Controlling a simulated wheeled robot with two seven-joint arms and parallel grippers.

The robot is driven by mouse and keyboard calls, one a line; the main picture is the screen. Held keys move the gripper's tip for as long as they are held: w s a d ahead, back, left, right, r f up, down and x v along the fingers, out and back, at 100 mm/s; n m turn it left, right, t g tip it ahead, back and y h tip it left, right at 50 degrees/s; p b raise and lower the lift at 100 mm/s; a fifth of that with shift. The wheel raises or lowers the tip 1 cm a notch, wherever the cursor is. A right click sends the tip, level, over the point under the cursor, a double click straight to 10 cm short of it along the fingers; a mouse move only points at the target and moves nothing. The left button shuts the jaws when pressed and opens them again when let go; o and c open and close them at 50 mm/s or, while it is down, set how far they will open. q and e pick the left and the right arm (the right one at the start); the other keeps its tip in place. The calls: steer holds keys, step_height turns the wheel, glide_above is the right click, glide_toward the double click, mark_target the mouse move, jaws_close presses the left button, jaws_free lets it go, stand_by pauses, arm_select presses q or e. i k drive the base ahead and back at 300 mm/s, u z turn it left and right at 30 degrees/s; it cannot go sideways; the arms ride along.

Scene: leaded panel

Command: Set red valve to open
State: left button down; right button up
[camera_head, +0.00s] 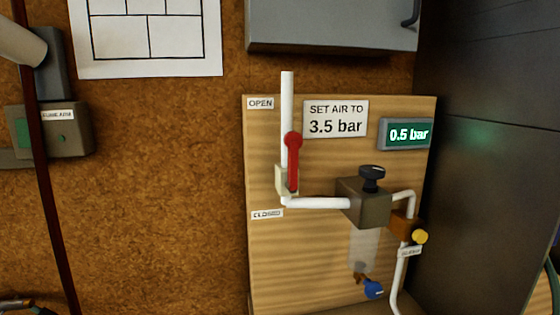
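The red valve lever (293,160) is on the vertical white pipe (287,100) on the wooden panel (320,270). It stands upright, in line with the pipe, with its round knob end at the top. Its lower end meets a pale valve body (286,181). The OPEN label (260,103) is to the upper left of the lever, and the CLOSED label (267,214) is below and left of it. Neither of my grippers shows in the head view.
A regulator block with black knob (371,172), yellow knob (420,237) and blue knob (373,289) sits right of the lever. The display (407,134) reads 0.5 bar. A sign (336,119) says 3.5 bar. A grey cabinet (330,25) overhangs above.

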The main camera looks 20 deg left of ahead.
mark_target(292, 139)
steer(key=u, duration=1.95)
steer(key=k, duration=1.05)
steer(key=z, duration=2.1)
